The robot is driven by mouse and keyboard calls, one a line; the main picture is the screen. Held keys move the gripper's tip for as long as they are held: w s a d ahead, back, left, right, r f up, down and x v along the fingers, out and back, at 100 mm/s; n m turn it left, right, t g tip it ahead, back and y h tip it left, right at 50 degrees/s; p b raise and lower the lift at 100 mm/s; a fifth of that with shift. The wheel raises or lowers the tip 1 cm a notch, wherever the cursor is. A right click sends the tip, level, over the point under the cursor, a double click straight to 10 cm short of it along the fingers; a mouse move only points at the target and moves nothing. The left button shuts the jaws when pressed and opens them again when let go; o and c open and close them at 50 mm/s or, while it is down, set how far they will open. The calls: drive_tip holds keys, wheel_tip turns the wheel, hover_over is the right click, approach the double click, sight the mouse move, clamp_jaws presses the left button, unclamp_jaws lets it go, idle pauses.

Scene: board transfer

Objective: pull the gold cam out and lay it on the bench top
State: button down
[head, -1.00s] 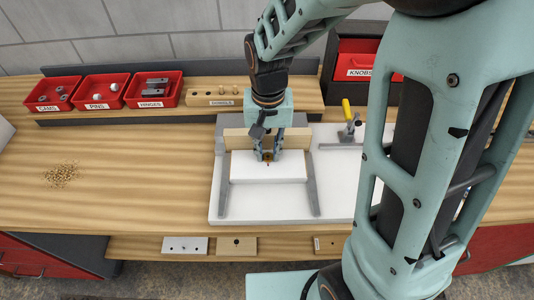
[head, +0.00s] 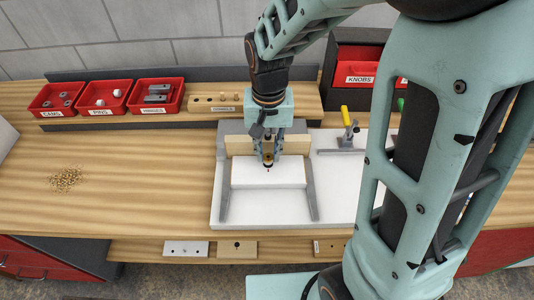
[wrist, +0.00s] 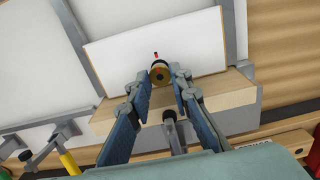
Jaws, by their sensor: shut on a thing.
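The gold cam (wrist: 160,73) is a small round piece with a dark rim, held between my fingertips. It also shows in the head view (head: 268,158). My gripper (head: 268,155) points down and is shut on the cam, over the back part of the white board (head: 268,177). A small dark and red spot, apparently the hole, shows on the board just in front of the cam. The cam appears to be above the board; the exact gap is hard to judge. The bench top (head: 130,200) is wood.
The board sits in a white fixture with grey rails (head: 312,195) and a wooden block behind. A yellow-handled clamp (head: 346,120) stands right. Red bins (head: 155,96) line the back. Gold crumbs (head: 65,179) lie at left; bare bench lies between them and the fixture.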

sight(268, 157)
drive_tip(key=shift+r, duration=0.1)
drive_tip(key=shift+r+p, duration=1.8)
drive_tip(key=shift+r, duration=0.4)
